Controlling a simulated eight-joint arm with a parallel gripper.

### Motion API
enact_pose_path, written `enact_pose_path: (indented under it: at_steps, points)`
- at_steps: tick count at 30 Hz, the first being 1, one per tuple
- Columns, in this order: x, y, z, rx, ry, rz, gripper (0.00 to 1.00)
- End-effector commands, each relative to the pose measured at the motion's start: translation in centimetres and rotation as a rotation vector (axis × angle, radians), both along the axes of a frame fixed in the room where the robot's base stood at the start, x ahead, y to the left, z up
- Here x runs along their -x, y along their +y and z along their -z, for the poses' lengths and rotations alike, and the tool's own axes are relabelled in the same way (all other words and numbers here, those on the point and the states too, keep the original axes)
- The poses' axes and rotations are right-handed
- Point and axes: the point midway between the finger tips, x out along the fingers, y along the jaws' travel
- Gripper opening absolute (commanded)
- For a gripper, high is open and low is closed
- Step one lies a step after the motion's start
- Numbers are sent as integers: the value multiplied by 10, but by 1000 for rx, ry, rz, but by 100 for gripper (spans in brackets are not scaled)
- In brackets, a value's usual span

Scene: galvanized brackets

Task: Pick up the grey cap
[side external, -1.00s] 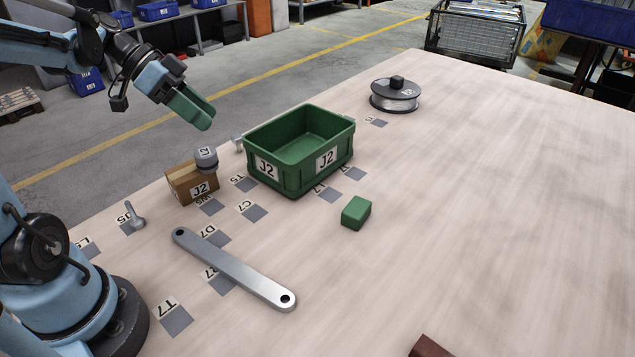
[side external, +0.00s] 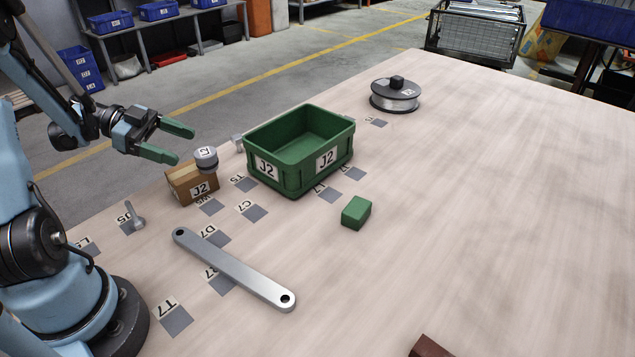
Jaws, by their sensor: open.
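The grey cap (side external: 206,158) is a short round piece with a white label on top. It sits on the upper right part of a small cardboard box (side external: 182,189) labelled J2. My gripper (side external: 186,145) is open and empty, with two green fingers spread apart. It is to the left of the cap and a little above it in the picture, with the fingers pointing right toward it. The fingers appear apart from the cap.
A green bin (side external: 262,144) labelled J2 stands right of the cap. A small grey part (side external: 237,141) is behind. A metal bar (side external: 234,268), a bolt (side external: 134,216), a green block (side external: 356,213) and a spool (side external: 396,95) lie around. The table's right side is clear.

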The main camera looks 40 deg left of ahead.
Motion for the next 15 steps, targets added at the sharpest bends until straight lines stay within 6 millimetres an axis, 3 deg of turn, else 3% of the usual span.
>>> enact_pose_path:
  at_steps: [15]
  points:
    - [-34, -48, 24, 0, 0, 3, 78]
